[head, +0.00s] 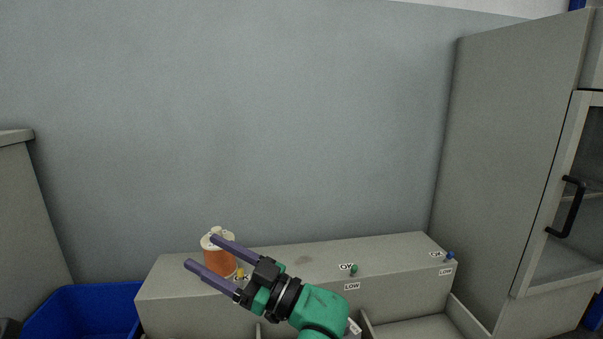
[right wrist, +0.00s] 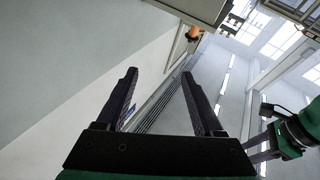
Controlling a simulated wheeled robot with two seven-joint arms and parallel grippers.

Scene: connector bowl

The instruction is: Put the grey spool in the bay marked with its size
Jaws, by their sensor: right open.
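I cannot make out the grey spool in either view. In the head view, low bays with pale dividers show at the bottom edge, in front of the long grey ledge (head: 300,262); one bay floor (head: 412,328) is partly visible and looks empty. No size mark on the bays can be read. My right gripper (head: 200,250) is open and empty, its two purple-grey fingers pointing up-left across the amber jar. Its dark fingers also show in the right wrist view (right wrist: 160,85).
A green knob (head: 354,269) and a blue knob (head: 450,255) sit among small labels, some reading LOW. A blue bin (head: 85,312) is at left, a grey cabinet (head: 510,150) at right.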

